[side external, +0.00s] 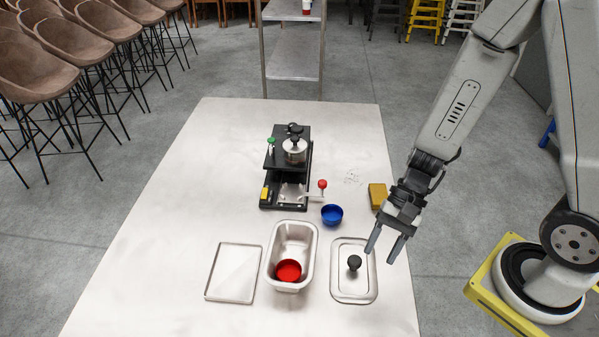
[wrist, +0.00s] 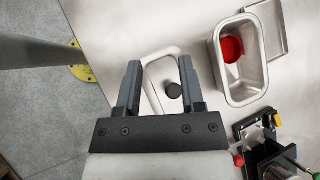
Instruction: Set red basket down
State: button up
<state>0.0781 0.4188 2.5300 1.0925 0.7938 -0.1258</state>
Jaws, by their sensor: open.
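The red basket (side external: 288,271) is a small round red cup inside the deep steel pan (side external: 279,236), at the pan's near end in the side view. It also shows in the wrist view (wrist: 232,48), inside the pan (wrist: 246,95). My gripper (side external: 386,247) is open and empty, above the right edge of the steel lid (side external: 342,287) with a black knob (side external: 354,263). In the wrist view my open fingers (wrist: 159,88) straddle part of that lid, with its knob (wrist: 173,91) between them. My gripper is apart from the red basket.
A yellow sponge-like block (side external: 377,196) lies near the table's right edge. A shallow tray (side external: 232,274) lies left of the pan. The table's left side is clear.

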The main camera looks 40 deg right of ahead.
jog(key=w+d+r+n+t+h, duration=0.4)
jog(key=d+n+h, duration=0.4)
jog(key=n, duration=0.3)
notch_tip(320, 180, up, 2)
jog(key=shift+w+d+r, duration=0.1)
jog(key=shift+w+d, duration=0.65)
jog(key=shift+w, duration=0.15)
